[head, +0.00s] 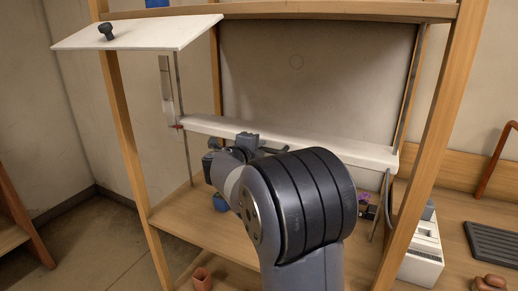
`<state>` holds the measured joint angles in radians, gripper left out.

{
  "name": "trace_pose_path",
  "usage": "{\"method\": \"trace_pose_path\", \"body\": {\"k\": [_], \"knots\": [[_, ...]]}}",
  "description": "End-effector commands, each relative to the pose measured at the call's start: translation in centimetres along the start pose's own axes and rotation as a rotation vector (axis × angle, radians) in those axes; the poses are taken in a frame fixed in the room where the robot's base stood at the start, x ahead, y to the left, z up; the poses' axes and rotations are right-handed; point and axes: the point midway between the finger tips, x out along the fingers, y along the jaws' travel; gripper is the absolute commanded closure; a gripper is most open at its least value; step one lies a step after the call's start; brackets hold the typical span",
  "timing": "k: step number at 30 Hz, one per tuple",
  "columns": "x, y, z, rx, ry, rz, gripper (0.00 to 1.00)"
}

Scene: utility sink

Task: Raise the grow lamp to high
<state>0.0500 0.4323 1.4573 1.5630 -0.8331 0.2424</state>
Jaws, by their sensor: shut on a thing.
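The grow lamp (345,148) is a long white bar hung across the inside of a wooden shelf rack, tilted in the picture. Its left end is by a thin upright rod with a red pointer (176,126), below a pale scale strip (166,88). My gripper (248,144) is at the front edge of the lamp, left of its middle, and is shut on it. My own arm hides the contact and the part of the shelf below it.
A white flap (140,33) with a black knob (107,32) juts out at the upper left. Wooden posts (430,140) flank the opening. A white box (424,250) stands at the right.

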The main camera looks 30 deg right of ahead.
Motion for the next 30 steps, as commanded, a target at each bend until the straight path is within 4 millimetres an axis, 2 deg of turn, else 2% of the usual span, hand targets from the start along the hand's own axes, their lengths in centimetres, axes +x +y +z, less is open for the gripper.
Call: {"method": "trace_pose_path", "body": {"k": [11, 24, 30], "knots": [[-1.1, -5.6, 0.0, 0.001, 0.001, -0.004, 1.00], [-3.0, -14.4, -0.1, 0.002, 0.001, -0.004, 1.00], [-3.7, -17.7, -0.1, 0.002, 0.001, -0.004, 1.00]]}}
